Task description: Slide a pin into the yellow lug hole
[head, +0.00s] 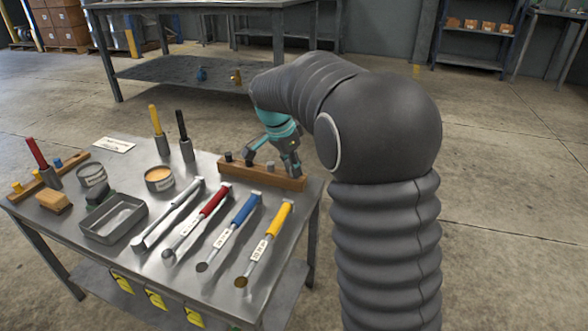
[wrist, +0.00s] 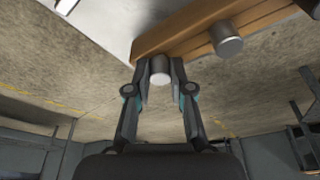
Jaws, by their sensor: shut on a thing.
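My gripper (wrist: 162,74) is shut on a grey pin (wrist: 160,72), whose round end shows between the fingertips in the wrist view. In the head view my gripper (head: 291,168) is at the right end of a wooden rack (head: 240,178). Another grey pin (wrist: 227,40) stands in the rack, apart from the fingers. I cannot tell whether the held pin is still in the rack. A yellow-handled tool (head: 278,220) lies at the table's right front. I cannot make out a lug hole on either.
Red-handled (head: 214,200) and blue-handled (head: 244,210) tools lie on the metal table. A grey tray (head: 112,218), an open tin (head: 160,178) and upright handled tools (head: 155,125) stand to the left. Open floor lies beyond the table's right edge.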

